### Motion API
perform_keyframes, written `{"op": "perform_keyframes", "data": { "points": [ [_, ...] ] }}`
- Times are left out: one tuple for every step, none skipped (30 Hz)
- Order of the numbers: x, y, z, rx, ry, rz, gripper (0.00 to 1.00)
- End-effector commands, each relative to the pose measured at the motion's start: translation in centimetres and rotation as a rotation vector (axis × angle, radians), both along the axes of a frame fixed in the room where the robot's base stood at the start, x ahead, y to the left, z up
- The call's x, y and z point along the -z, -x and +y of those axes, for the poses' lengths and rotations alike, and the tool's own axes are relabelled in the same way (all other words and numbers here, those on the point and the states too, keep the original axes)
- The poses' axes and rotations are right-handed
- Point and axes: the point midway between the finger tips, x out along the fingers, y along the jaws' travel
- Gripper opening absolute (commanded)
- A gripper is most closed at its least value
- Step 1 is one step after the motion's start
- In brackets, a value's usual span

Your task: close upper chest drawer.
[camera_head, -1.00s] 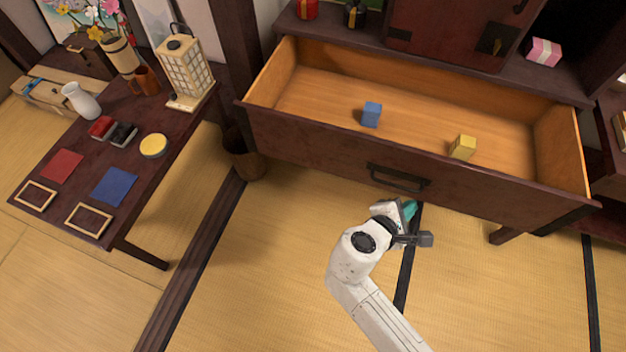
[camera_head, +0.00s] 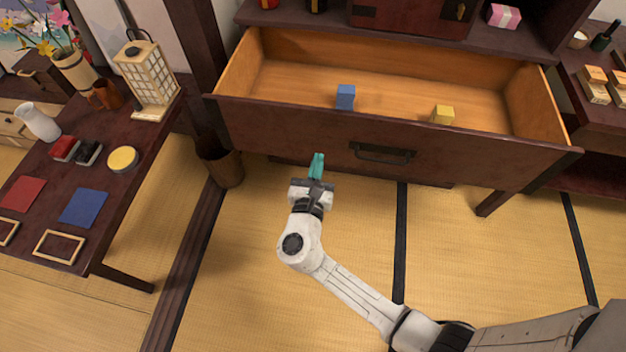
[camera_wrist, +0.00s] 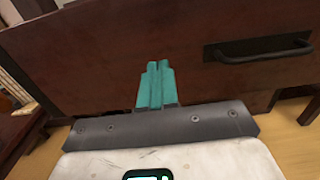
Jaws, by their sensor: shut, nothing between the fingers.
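The upper chest drawer (camera_head: 300,130) is pulled well out, with its dark wooden front facing me. A dark handle (camera_head: 382,153) sits in the middle of that front, and it also shows at the upper right in the wrist view (camera_wrist: 258,50). Inside the drawer lie a blue block (camera_head: 345,97) and a yellow block (camera_head: 442,115). My gripper (camera_head: 317,166) is shut and empty, its teal fingers (camera_wrist: 156,84) together and pointing at the drawer front, left of the handle. Whether the fingertips touch the front, I cannot tell.
A low table (camera_head: 110,215) with a lantern (camera_head: 146,80), vase and small items stands at the left. A dark bin (camera_head: 220,166) stands by the drawer's left corner. A pink box (camera_head: 503,16) sits on the ledge above. The tatami before the chest is clear.

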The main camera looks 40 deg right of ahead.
Motion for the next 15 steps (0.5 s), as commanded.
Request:
{"op": "perform_keyframes", "data": {
  "points": [
    [0.0, -0.7, -0.9, 0.004, 0.001, -0.002, 0.0],
    [0.0, -1.0, -1.3, 0.003, 0.001, -0.001, 0.0],
    [0.0, -1.4, -1.9, 0.004, 0.001, -0.001, 0.0],
    [0.0, -1.7, -2.2, 0.003, 0.002, -0.001, 0.0],
    [0.0, -2.0, -2.6, 0.003, 0.002, -0.001, 0.0],
    [0.0, -2.3, -3.0, 0.003, 0.002, 0.0, 0.0],
    [0.0, -2.5, -3.3, 0.003, 0.001, 0.0, 0.0],
    [0.0, -2.7, -3.6, 0.003, 0.001, -0.001, 0.0],
    [0.0, -3.0, -3.9, 0.003, 0.002, -0.001, 0.0],
    [0.0, -3.1, -4.1, 0.002, 0.001, -0.002, 0.0],
    [0.0, -3.2, -4.2, 0.002, 0.0, -0.001, 0.0],
    [0.0, -3.4, -4.4, 0.001, -0.001, -0.001, 0.0],
    [0.0, -3.4, -4.5, 0.001, -0.001, -0.001, 0.0],
    [0.0, -3.5, -4.6, 0.001, 0.0, 0.0, 0.0],
    [0.0, -3.5, -4.6, 0.001, 0.0, 0.0, 0.0]
  ]
}}
